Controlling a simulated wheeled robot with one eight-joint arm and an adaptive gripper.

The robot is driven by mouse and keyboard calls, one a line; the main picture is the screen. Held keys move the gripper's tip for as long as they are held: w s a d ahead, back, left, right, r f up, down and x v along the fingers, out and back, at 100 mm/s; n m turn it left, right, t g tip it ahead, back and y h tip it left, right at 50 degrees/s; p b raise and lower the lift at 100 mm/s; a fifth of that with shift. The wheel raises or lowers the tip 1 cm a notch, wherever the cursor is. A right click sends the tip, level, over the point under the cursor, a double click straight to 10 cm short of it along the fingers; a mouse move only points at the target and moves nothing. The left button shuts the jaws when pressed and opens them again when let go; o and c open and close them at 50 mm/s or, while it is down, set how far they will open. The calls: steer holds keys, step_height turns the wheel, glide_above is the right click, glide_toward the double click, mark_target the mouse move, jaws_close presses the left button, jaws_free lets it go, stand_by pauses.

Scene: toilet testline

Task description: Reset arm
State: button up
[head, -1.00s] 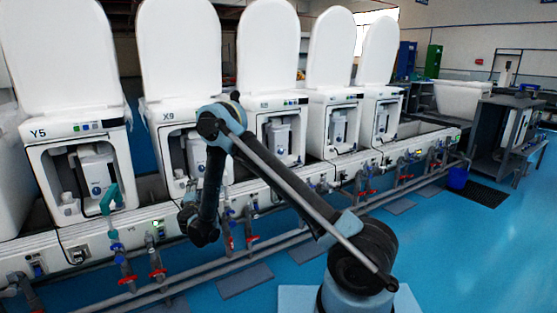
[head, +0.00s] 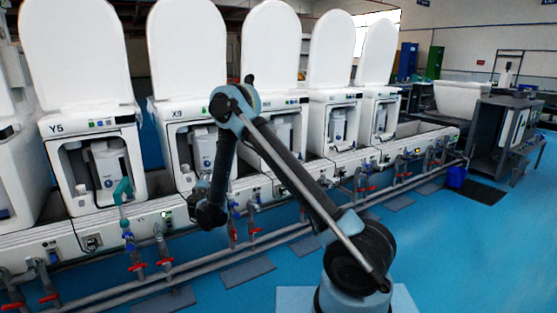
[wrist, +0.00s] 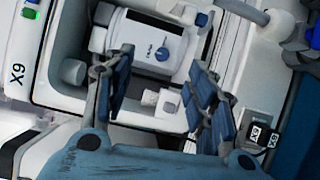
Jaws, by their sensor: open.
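My arm (head: 300,185) rises from its base at the lower right of the head view, bends at a raised elbow and hangs down in front of the toilet unit labelled X9 (head: 177,113). My gripper (wrist: 160,80) is open in the wrist view, its two dark blue padded fingers apart with nothing held between them. Beyond the fingers is the recess of the X9 unit, with a white box bearing a blue knob (wrist: 162,54). A small white fitting shows between the fingers. In the head view the gripper is small and dark, so its fingers are unclear.
A row of white toilet units with raised lids stands behind my arm, including one labelled Y5 (head: 92,125). Pipes with red-handled valves (head: 137,267) run along the front. A blue bucket (head: 456,176) stands at the right. The blue floor at the lower right is clear.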

steer(key=w+d+r+m+g+h, duration=0.1)
steer(key=d+r+m+g+h, duration=0.3)
steer(key=d, duration=0.6)
steer(key=w+d+r+m+h, duration=0.1)
steer(key=w+d+r+m, duration=0.1)
steer(key=d+r, duration=0.6)
steer(key=s+d+r+m+g, duration=0.1)
steer(key=s+d+m, duration=0.15)
steer(key=d, duration=0.45)
steer(key=s+d+r+m+g+h, duration=0.15)
steer(key=s+d, duration=0.25)
steer(key=d, duration=0.4)
steer(key=s+d+r+m+g+y, duration=0.1)
steer(key=s+d+g, duration=0.15)
steer(key=d, duration=0.45)
steer(key=s+d+f+m+g, duration=0.1)
steer(key=s+d+m+g, duration=0.1)
steer(key=s+d, duration=0.6)
steer(key=s+d+m+g, duration=0.2)
steer(key=s+d, duration=0.3)
steer(key=s, duration=0.7)
steer(key=s+f+m+g+y, duration=0.1)
steer(key=s+f, duration=0.3)
steer(key=s, duration=0.6)
steer(key=s+f+m+g+y, duration=0.1)
steer(key=s+f+m+y, duration=0.2)
steer(key=s, duration=0.8)
steer(key=shift+f+m+g, duration=0.3)
steer(key=shift+f+g, duration=0.1)
steer(key=shift+f, duration=0.25)
